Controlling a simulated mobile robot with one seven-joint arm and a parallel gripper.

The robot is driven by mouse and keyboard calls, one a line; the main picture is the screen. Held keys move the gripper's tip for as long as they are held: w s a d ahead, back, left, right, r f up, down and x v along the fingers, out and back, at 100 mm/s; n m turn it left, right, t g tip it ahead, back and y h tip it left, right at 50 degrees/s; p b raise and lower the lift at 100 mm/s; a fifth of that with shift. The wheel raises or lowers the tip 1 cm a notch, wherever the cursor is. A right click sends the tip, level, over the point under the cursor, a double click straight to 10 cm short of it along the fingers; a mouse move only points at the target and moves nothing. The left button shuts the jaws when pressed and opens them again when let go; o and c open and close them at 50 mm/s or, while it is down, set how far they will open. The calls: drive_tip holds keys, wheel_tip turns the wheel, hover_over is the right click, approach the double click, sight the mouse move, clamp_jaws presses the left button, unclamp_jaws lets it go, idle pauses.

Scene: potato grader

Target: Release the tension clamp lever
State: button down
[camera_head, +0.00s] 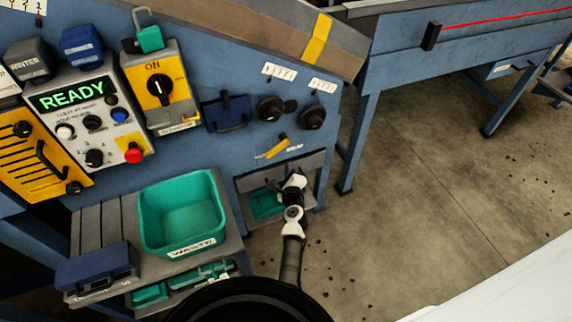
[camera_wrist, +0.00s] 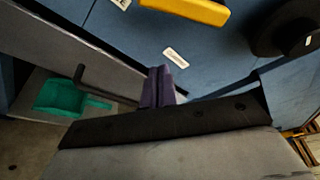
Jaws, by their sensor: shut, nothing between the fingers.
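A yellow lever (camera_head: 277,148), which looks like the tension clamp lever, sits on the blue machine panel below two black knobs. It slants up to the right beside a small white label. Its yellow bar (camera_wrist: 188,9) also shows at the top edge of the wrist view, cut off by the frame. My gripper (camera_wrist: 160,72) is shut and empty, its dark fingers together just below the lever and apart from it in that picture. In the head view my wrist is in front of the lower opening under the lever, and the fingers are hard to make out.
Below the lever is an opening with a teal scoop (camera_wrist: 66,100) and a dark bent handle (camera_wrist: 98,82). Black knobs (camera_head: 312,117) stick out above right. A teal waste bin (camera_head: 183,212) stands on the left shelf. Open floor lies to the right.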

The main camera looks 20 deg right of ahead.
drive_tip(key=r+v, duration=0.1)
drive_tip(key=v, duration=0.5)
drive_tip(key=shift+s+d, duration=0.2)
drive_tip(key=shift+s, duration=0.1)
drive_tip(key=shift+s, duration=0.1)
